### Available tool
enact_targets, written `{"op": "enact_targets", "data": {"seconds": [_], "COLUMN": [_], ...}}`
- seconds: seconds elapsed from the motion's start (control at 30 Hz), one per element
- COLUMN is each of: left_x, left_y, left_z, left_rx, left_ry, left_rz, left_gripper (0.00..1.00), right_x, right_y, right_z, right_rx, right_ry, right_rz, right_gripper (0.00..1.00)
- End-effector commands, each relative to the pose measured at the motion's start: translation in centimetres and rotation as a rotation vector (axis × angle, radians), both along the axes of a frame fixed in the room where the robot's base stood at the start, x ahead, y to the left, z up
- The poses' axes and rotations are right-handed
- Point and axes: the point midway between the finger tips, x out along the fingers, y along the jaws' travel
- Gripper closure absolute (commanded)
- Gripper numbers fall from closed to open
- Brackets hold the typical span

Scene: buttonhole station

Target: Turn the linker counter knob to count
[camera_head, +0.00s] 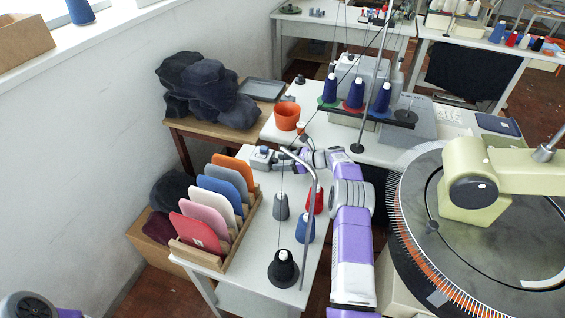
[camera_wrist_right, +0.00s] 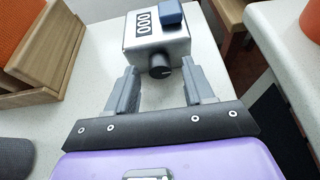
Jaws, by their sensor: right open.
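The linker counter (camera_wrist_right: 157,38) is a small light-grey box with a black-and-white display reading 000, upside down in the right wrist view. A blue block sits on its top. Its black round knob (camera_wrist_right: 160,66) sticks out of the face toward me; I cannot read its setting. In the head view the counter (camera_head: 262,158) stands at the far end of the white side table. My right gripper (camera_wrist_right: 158,85) is open, its fingers pointing at the counter on either side of the knob, apparently apart from it. It also shows in the head view (camera_head: 288,160). My left gripper is out of view.
A wooden rack (camera_head: 248,212) of coloured panels runs along the table's left side. Yarn cones (camera_head: 305,228) and a bent metal stand (camera_head: 312,200) stand near my right arm. An orange cup (camera_head: 287,118) is behind the counter. A large round linking machine (camera_head: 480,240) fills the right.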

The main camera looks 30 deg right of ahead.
Motion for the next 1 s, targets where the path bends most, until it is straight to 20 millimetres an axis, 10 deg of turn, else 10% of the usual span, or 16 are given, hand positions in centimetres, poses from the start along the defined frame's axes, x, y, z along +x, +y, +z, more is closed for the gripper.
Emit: {"op": "enact_targets", "data": {"seconds": [0.37,1.0], "left_x": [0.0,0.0], "left_y": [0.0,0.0], "left_z": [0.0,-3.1], "left_rx": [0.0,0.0], "left_ry": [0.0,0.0], "left_rz": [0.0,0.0], "left_gripper": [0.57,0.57], "right_x": [0.0,-0.3], "right_y": [0.0,0.2], "right_z": [0.0,-0.2], "right_rx": [0.0,-0.265], "right_ry": [0.0,-0.229], "right_rz": [0.0,-0.002], "right_gripper": [1.0,1.0]}}
